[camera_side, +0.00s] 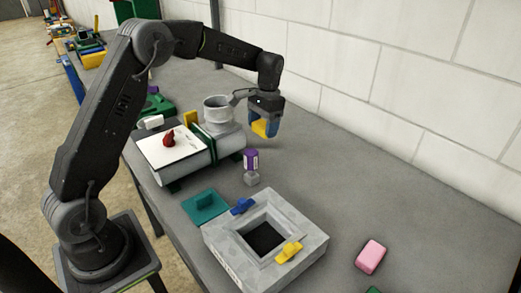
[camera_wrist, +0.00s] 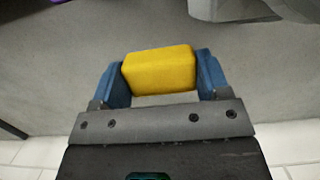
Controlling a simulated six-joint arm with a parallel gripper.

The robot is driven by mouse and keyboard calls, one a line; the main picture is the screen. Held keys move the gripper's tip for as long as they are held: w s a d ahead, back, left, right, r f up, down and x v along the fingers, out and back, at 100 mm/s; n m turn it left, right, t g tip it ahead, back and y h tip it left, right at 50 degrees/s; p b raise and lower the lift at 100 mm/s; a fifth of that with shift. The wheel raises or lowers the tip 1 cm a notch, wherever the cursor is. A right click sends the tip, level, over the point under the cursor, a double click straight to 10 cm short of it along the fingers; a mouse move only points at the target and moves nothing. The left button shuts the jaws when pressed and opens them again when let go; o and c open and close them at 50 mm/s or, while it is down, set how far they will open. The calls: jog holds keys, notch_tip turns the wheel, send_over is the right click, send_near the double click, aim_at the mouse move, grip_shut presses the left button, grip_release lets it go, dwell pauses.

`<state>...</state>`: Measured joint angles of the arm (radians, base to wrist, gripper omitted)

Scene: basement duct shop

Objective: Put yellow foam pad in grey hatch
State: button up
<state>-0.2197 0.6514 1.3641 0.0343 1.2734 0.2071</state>
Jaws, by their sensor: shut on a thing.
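The yellow foam pad (camera_wrist: 160,70) is held between the blue fingers of my gripper (camera_wrist: 163,75) in the wrist view. In the side view the pad (camera_side: 261,129) shows at the bottom of my gripper (camera_side: 264,126), raised above the table behind the purple-topped bottle. The grey hatch (camera_side: 222,240) is a square frame with a dark opening, on the table at the front middle. A blue clip (camera_side: 242,206) and a yellow clip (camera_side: 289,252) sit on its rim. My gripper is well behind the hatch and not over it.
A purple-and-white bottle (camera_side: 251,161) stands on a small grey block between my gripper and the hatch. A grey duct piece (camera_side: 217,112) and a white sheet with a red lump (camera_side: 169,138) are to the left. A teal plate (camera_side: 205,205) and pink block (camera_side: 371,257) flank the hatch. The table's right side is mostly clear.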

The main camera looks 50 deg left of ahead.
aim_at(262, 159)
notch_tip(262, 159, down, 9)
jog(key=shift+f, duration=0.15)
dwell(0.4)
jog(key=shift+f, duration=0.15)
jog(key=o, duration=0.9)
